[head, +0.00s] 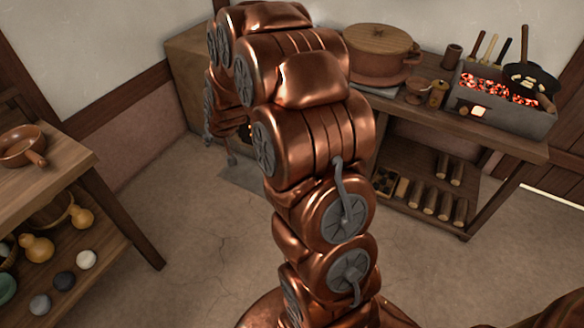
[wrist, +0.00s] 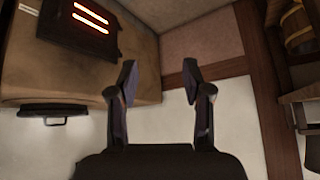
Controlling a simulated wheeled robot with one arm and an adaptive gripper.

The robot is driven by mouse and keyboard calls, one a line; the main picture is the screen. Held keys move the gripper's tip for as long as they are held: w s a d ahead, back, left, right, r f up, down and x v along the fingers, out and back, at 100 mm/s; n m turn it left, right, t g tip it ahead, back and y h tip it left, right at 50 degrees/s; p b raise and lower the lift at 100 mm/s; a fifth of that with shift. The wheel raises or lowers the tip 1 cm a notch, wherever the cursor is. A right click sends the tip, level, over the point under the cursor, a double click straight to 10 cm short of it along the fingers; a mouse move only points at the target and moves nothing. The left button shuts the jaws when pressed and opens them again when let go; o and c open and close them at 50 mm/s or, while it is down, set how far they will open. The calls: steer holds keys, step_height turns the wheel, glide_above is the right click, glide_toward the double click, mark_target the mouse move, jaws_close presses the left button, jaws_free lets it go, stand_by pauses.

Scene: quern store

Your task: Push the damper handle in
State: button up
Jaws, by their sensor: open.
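My gripper (wrist: 159,70) is open in the wrist view, its two dark fingers apart with nothing between them. A tan stove block (wrist: 140,80) lies to the left of and behind the fingers. A black grate (wrist: 80,25) with glowing red slots is set in it. A long dark bar-like piece (wrist: 53,113) shows at the left, apart from the fingers. I cannot tell whether it is the damper handle. In the head view the stove (head: 187,85) stands in the back corner, partly hidden by my arm, which also hides most of my gripper.
A wooden bench (head: 455,135) at the right carries a lidded pot (head: 378,55) and a brazier (head: 505,112) with glowing coals. Split logs lie on its lower shelf. A table (head: 60,165) with a bowl stands at the left. The floor between (head: 190,200) is clear.

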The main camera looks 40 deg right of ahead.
steer(key=w+d+f+m+t+h+b, duration=0.1)
steer(key=w+d+f+t+h+b, duration=0.1)
steer(key=w+d+f+b, duration=0.6)
steer(key=w+d+f+m+t+h+b, duration=0.1)
steer(key=d+f+m+t+h+b, duration=0.15)
steer(key=d+f, duration=1)
steer(key=s+d+f+m+t+h+b, duration=0.1)
steer(key=s+d+f+h+b, duration=0.1)
steer(key=d+f+b, duration=0.35)
steer(key=s+d+f+t+h+b, duration=0.1)
steer(key=s+d+f+h+b, duration=0.15)
steer(key=f, duration=0.65)
steer(key=s+d+f+m+h+b, duration=0.1)
steer(key=s+d+f+b, duration=0.25)
steer(key=f, duration=0.45)
steer(key=shift+n, duration=0.25)
steer(key=shift+r+b+x, duration=0.15)
steer(key=shift+b+x, duration=0.45)
steer(key=shift+x, duration=1.6)
steer(key=shift+r+b+x, duration=0.2)
steer(key=shift+b+x, duration=0.35)
steer(key=shift+x, duration=1.7)
jaws_close()
steer(key=shift+t, duration=0.25)
